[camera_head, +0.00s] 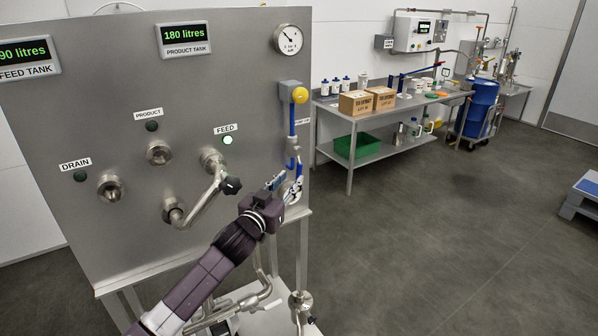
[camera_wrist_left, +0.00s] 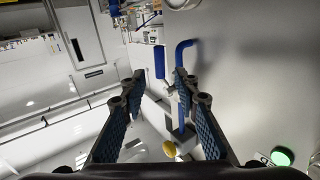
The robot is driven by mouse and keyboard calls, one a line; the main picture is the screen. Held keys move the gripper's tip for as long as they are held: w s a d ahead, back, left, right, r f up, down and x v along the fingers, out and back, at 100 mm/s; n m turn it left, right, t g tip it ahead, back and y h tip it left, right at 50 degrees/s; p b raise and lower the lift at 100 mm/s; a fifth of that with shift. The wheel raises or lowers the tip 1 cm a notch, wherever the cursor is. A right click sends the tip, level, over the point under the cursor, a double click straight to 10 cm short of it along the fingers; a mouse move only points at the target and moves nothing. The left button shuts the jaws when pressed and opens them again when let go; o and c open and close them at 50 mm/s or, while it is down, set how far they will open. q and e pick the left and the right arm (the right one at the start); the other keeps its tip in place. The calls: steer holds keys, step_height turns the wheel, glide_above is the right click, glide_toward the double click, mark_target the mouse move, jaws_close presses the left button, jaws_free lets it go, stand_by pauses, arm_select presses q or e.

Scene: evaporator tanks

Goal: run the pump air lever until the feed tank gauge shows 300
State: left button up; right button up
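The feed tank gauge (camera_head: 28,56) is cut by the left edge of the head view; "90 litres" is readable, and a leading digit may be out of frame. My left gripper (camera_head: 287,183) is at the panel's right edge, below the yellow knob (camera_head: 299,95) and blue air pipe (camera_head: 292,120). In the left wrist view its fingers (camera_wrist_left: 160,78) are open and apart. A blue lever handle (camera_wrist_left: 160,62), which seems to be the pump air lever, shows between and beyond the fingertips; contact is not clear. My right gripper is not in view.
The steel panel (camera_head: 100,120) carries a product tank display (camera_head: 185,39) reading 180 litres, an air dial (camera_head: 290,40), and a lit green FEED lamp (camera_head: 228,140). A bent pipe (camera_head: 205,200) with a black knob sticks out near my arm. Floor (camera_head: 430,240) to the right is clear.

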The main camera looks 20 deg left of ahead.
mark_target(298, 172)
arm_select(q)
steer(key=shift+w+d+f+p, duration=0.15)
steer(key=shift+w+p, duration=0.1)
steer(key=shift+w, duration=1.5)
steer(key=shift+w+d+r+p, duration=0.15)
steer(key=shift+w+p, duration=0.1)
steer(key=shift+w, duration=1.5)
steer(key=shift+f, duration=0.1)
jaws_close()
